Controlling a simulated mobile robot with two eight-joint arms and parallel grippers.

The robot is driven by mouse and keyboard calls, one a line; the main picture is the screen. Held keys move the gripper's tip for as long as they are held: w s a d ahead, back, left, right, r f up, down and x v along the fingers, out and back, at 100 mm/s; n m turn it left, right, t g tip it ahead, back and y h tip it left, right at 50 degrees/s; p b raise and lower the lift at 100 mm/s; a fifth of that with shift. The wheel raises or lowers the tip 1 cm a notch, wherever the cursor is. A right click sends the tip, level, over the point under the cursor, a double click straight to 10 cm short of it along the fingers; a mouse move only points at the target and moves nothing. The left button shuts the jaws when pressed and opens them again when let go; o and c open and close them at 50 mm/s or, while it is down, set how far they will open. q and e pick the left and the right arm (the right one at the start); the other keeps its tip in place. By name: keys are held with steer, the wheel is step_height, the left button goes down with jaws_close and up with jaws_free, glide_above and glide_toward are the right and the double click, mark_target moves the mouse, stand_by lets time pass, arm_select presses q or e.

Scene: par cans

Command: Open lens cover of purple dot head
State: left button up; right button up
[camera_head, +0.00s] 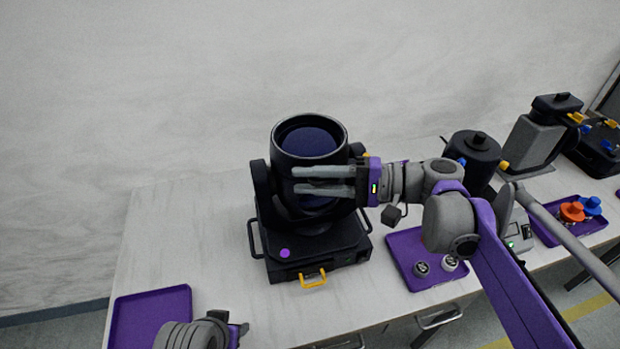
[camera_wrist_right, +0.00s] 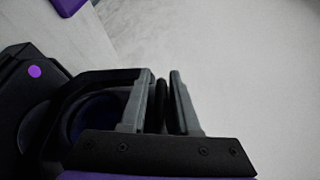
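A black moving-head light (camera_head: 318,238) stands on the table, with a purple dot (camera_head: 284,253) on its base; the dot also shows in the wrist view (camera_wrist_right: 35,71). A thick black ring (camera_head: 277,150) at the top of its head surrounds a dark blue-purple disc (camera_head: 308,142). More purple surface shows below my right gripper's fingers. I cannot tell clearly where the lens cover ends. My right gripper (camera_head: 298,180) reaches across the head's front from the right. Its fingers are apart, with a dark edge (camera_wrist_right: 161,102) between them. My left gripper (camera_head: 237,332) is low at left, its fingers unclear.
A purple tray (camera_head: 150,312) lies at front left. Another tray (camera_head: 400,243) with small round parts (camera_head: 450,263) is right of the light. Further right stand a black canister (camera_head: 472,150), a grey device (camera_head: 532,142), and a tray with orange and blue knobs (camera_head: 571,211).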

jaws_close()
steer(key=shift+s+f, duration=0.1)
stand_by(1.1)
